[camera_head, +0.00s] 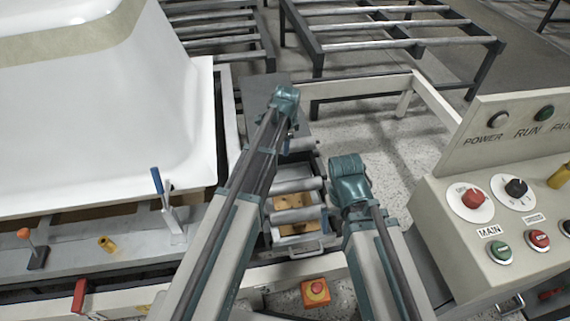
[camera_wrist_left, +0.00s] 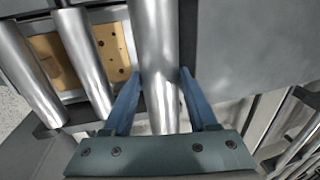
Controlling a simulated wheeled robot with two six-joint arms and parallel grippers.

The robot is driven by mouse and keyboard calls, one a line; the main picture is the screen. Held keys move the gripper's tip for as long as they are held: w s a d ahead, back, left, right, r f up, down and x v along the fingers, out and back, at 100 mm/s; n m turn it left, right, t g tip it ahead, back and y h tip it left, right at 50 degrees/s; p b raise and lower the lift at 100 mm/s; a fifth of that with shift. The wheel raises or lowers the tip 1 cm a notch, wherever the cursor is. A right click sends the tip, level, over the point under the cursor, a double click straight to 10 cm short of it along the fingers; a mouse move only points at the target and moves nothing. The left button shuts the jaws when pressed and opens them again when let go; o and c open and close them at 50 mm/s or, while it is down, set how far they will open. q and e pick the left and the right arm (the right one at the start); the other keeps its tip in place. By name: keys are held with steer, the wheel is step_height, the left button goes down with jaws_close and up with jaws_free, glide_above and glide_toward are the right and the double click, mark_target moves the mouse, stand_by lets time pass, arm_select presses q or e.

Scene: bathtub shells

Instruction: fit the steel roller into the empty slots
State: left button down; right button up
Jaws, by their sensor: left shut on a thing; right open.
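My left gripper (camera_wrist_left: 160,100) is shut around a shiny steel roller (camera_wrist_left: 158,50), with a blue finger on each side of it. The held roller lies roughly parallel to two other steel rollers, a near one (camera_wrist_left: 83,60) and a farther one (camera_wrist_left: 28,75), in a dark frame. I cannot tell whether its ends sit in slots.
Brown boards with holes (camera_wrist_left: 110,50) show between the rollers. A grey plate (camera_wrist_left: 235,50) adjoins the held roller. A white tub shell (camera_head: 110,120) stands left. A control panel (camera_head: 500,215) stands close on the right.

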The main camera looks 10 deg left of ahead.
arm_select(q)
step_height(320, 180, down, 8)
steer(key=b, duration=0.7)
steer(key=shift+f, duration=0.25)
steer(key=shift+f+b, duration=0.1)
steer(key=shift+b, duration=0.25)
steer(key=c, duration=0.6)
jaws_free()
steer(key=shift+f, duration=0.1)
steer(key=shift+c, duration=0.2)
steer(key=o, duration=0.4)
steer(key=shift+o, duration=0.2)
step_height(320, 180, up, 12)
steer(key=s+p, duration=0.2)
steer(key=p, duration=1)
steer(key=shift+d, duration=0.45)
steer(key=shift+s+f, duration=0.1)
